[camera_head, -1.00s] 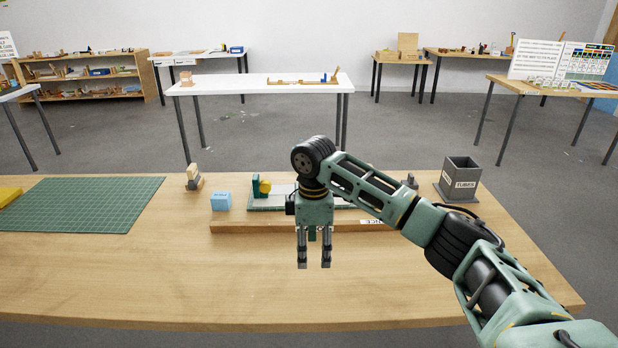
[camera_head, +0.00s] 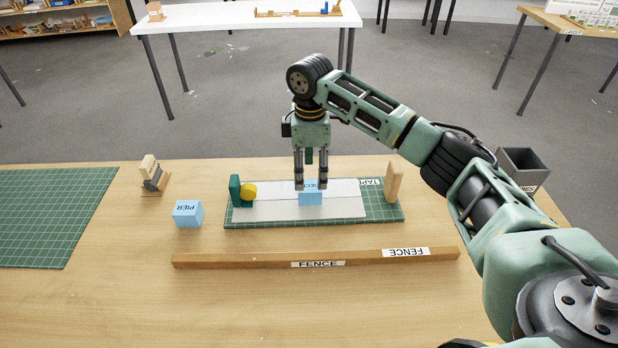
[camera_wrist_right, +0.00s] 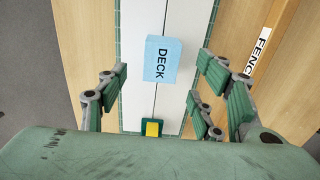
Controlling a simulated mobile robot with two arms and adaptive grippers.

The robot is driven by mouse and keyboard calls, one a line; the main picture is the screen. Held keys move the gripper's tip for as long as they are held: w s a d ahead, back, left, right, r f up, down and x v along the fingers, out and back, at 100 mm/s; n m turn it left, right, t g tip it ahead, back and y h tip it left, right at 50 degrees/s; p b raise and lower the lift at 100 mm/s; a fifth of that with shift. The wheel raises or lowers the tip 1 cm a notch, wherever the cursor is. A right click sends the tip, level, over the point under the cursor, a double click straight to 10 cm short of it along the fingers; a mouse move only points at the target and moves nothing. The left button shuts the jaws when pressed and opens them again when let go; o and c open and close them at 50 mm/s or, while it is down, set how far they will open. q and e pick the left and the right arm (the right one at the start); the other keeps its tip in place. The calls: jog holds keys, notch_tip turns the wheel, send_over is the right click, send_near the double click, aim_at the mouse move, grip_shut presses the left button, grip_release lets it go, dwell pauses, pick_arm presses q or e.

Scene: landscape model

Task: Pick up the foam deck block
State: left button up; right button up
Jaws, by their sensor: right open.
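The foam deck block (camera_head: 311,198) is light blue and lies on the white strip of a green mat. In the right wrist view the block (camera_wrist_right: 163,60) shows its DECK label between the spread fingers. My right gripper (camera_head: 311,186) is open and points down at the block, its fingertips near the block's top in the head view. Whether the fingers touch the block I cannot tell. The gripper also shows in the right wrist view (camera_wrist_right: 165,90), with nothing held. My left gripper is not in view.
A blue PIER block (camera_head: 187,214) stands left of the green mat (camera_head: 385,212). A wooden FENCE bar (camera_head: 230,260) lies in front. A green piece with a yellow disc (camera_head: 248,191) and a wooden upright (camera_head: 394,182) stand at the mat's ends. A grey bin (camera_head: 523,170) is at right.

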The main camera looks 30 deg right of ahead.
aim_at(310, 186)
jog(key=shift+s+f, duration=0.15)
jog(key=shift+f, duration=0.75)
notch_tip(310, 186, down, 5)
jog(key=shift+r+p, duration=0.15)
jog(key=shift+p, duration=0.4)
jog(key=shift+f, duration=0.4)
jog(key=c, duration=0.7)
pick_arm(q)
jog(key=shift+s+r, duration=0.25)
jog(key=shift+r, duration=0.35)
pick_arm(e)
jog(key=shift+c, duration=0.5)
